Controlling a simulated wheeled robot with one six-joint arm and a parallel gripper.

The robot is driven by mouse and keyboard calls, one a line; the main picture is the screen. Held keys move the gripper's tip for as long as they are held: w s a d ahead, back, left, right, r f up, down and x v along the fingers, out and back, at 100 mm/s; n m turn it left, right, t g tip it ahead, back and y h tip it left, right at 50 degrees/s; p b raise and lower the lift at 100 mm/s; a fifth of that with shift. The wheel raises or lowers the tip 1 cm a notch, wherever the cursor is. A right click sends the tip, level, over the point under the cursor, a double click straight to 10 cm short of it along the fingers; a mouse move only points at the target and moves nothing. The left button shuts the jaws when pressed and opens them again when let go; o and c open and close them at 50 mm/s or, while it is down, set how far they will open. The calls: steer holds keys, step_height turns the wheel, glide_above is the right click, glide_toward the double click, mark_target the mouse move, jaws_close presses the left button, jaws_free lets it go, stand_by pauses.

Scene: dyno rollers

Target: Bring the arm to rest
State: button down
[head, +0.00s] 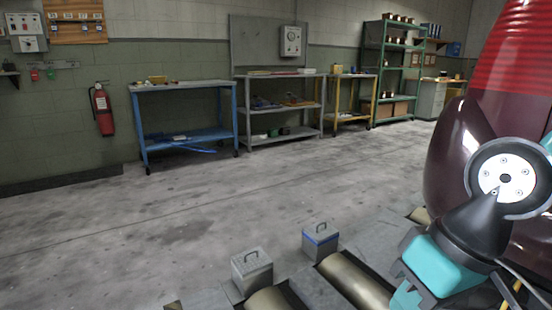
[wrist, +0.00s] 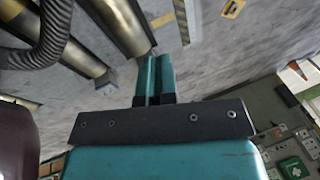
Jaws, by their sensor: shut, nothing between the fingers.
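My gripper (wrist: 158,60) shows in the wrist view, with its two teal fingers side by side and shut, nothing between them. The fingers point toward the grey concrete floor and the dyno rollers. In the head view, teal and dark parts of my arm are at the lower right, in front of a large maroon body. I cannot make out the fingertips clearly there.
Two grey handled boxes (head: 252,270) (head: 320,241) stand beside the metal rollers (head: 355,280). The maroon body (head: 450,150) is close on the right. A blue bench (head: 182,86), shelves and a fire extinguisher (head: 102,110) line the wall. The middle floor is clear.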

steer(key=s+r+n, duration=0.2)
steer(key=s+n, duration=0.1)
steer(key=s, duration=0.2)
step_height(320, 180, up, 37)
steer(key=p, duration=3.8)
steer(key=shift+w+a+m+g, duration=0.3)
steer(key=shift+w+a+g, duration=0.05)
steer(key=shift+w+g, duration=0.1)
steer(key=shift+r, duration=0.55)
